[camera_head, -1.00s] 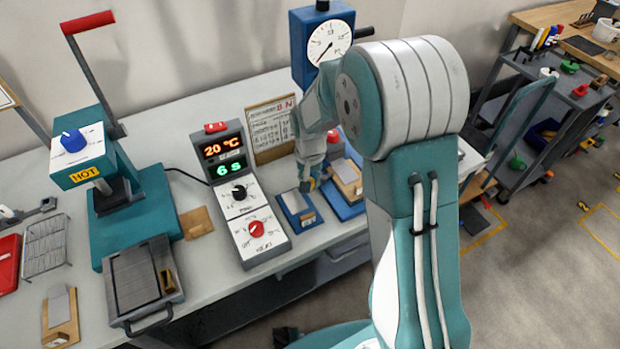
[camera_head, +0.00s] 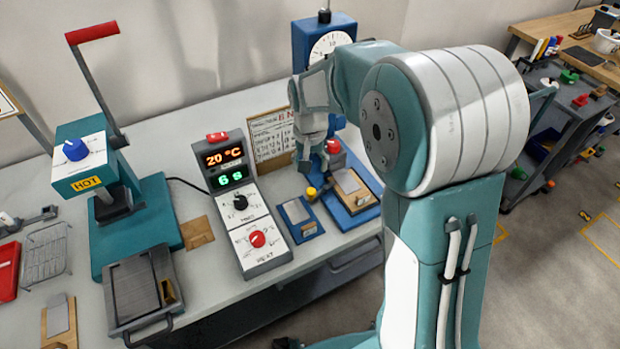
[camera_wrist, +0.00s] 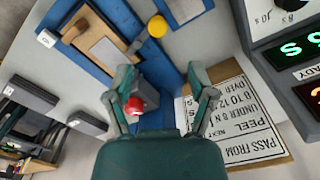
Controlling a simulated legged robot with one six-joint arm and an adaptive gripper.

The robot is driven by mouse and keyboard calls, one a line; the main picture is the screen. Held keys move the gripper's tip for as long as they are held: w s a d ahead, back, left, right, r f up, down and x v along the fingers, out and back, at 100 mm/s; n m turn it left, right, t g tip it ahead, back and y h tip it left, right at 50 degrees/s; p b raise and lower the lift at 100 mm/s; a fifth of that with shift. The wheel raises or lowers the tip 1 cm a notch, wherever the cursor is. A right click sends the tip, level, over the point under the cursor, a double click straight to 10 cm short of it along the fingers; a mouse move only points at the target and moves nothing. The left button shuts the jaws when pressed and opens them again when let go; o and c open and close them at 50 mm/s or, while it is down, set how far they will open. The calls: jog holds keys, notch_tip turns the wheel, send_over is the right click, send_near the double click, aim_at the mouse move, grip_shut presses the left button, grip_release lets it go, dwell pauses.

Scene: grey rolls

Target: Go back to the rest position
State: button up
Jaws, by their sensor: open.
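My gripper (camera_head: 308,162) is open and empty. It hangs in the air above the back of the bench, in front of the paper notice (camera_head: 271,137) and beside the blue press with the round dial (camera_head: 330,44). In the wrist view my gripper's fingers (camera_wrist: 161,92) are spread. A red knob (camera_wrist: 134,106) shows between them, below the gripper and apart from it. The blue base with a metal plate (camera_head: 348,186) lies under and to the right of the gripper. My arm hides part of the dial press.
A control box (camera_head: 240,200) reads 20 °C and 6 s. A small blue tray (camera_head: 299,219) and a yellow knob (camera_head: 311,192) stand near it. A teal hot press (camera_head: 135,225) with a red lever is at left.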

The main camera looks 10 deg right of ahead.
jog(key=shift+r, duration=1.3)
jog(key=s+d+r+n+t, duration=0.1)
jog(key=s+d+r+t, duration=0.1)
jog(key=s, duration=0.5)
jog(key=s+d+r+t, duration=0.1)
jog(key=s+d+r, duration=0.1)
jog(key=s+r, duration=0.3)
jog(key=s+d+r+n+t, duration=0.1)
jog(key=s+r, duration=0.3)
jog(key=s, duration=0.7)
jog(key=shift+s+d+n+t, duration=0.15)
jog(key=shift+d+n+t, duration=0.15)
jog(key=shift+d+t, duration=0.4)
jog(key=shift+a+r, duration=0.1)
